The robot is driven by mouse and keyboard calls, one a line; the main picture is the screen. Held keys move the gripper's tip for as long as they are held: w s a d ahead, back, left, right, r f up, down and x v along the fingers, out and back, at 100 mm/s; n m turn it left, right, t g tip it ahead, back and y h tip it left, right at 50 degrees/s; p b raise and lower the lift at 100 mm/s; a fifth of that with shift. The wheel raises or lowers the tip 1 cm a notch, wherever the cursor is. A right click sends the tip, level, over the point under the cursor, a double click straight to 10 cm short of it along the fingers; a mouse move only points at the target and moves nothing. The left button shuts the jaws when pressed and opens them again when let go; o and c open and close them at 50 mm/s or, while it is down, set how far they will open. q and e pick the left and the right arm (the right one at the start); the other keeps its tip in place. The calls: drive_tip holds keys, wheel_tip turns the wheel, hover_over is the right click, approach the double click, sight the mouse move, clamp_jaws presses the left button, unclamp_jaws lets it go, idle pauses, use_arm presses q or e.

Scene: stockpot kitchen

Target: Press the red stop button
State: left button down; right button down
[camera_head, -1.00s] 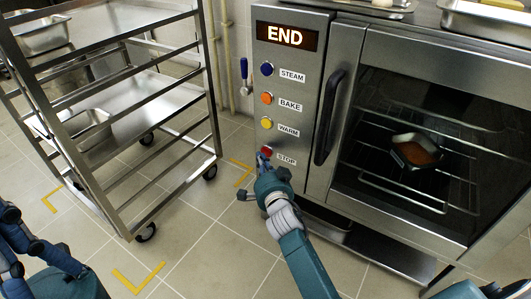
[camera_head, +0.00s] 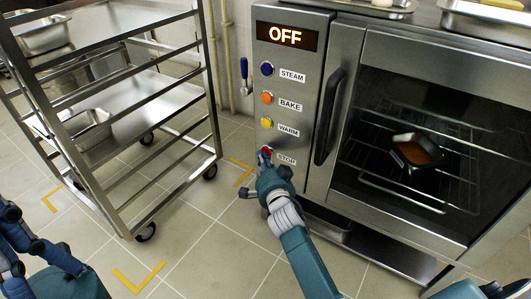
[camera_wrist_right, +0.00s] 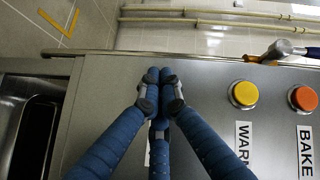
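The red stop button (camera_head: 267,150) is on the oven's control panel, beside the STOP label (camera_head: 286,158). It is mostly covered by my right gripper (camera_head: 262,160), whose fingertips are at it. In the right wrist view the fingers of my right gripper (camera_wrist_right: 160,82) are closed together against the panel, and the stop button is hidden behind them. They hold nothing that I can see. The display (camera_head: 286,36) reads OFF. My left gripper is not clearly seen; only part of my left arm shows at the lower left.
Above are the yellow WARM (camera_head: 266,123), orange BAKE (camera_head: 266,98) and blue STEAM (camera_head: 267,69) buttons. The oven door handle (camera_head: 328,117) stands out just right of the panel. A wheeled metal rack (camera_head: 128,116) stands at the left, with floor between.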

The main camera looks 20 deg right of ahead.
idle(0.4)
drive_tip(key=shift+s+a, duration=0.5)
